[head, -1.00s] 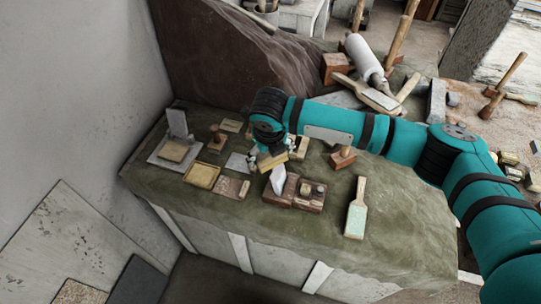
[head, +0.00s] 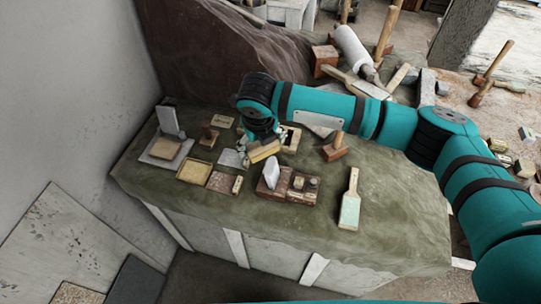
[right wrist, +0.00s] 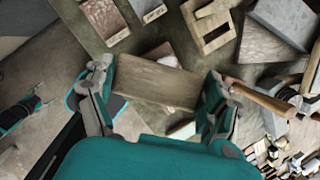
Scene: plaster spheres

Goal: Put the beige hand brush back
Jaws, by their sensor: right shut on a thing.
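The beige hand brush appears to be the pale wooden block (head: 264,150) held by my right gripper (head: 262,137) over the olive-covered bench (head: 400,215). In the right wrist view, the block (right wrist: 155,82) spans the gap between the two fingers of my right gripper (right wrist: 158,92), which are shut on its ends. Its flat top faces that camera; its underside is hidden, so I cannot see bristles. In the head view it looks tilted and apart from the bench, just behind an upright white piece (head: 272,172). My left gripper is not in view.
A shallow yellow tray (head: 194,172) and a reddish board (head: 219,183) lie left of the held block. A hollow wooden frame (head: 291,138) is just right of it. A wooden-handled tool (head: 335,147) and a pale green-bladed brush (head: 350,205) lie farther right.

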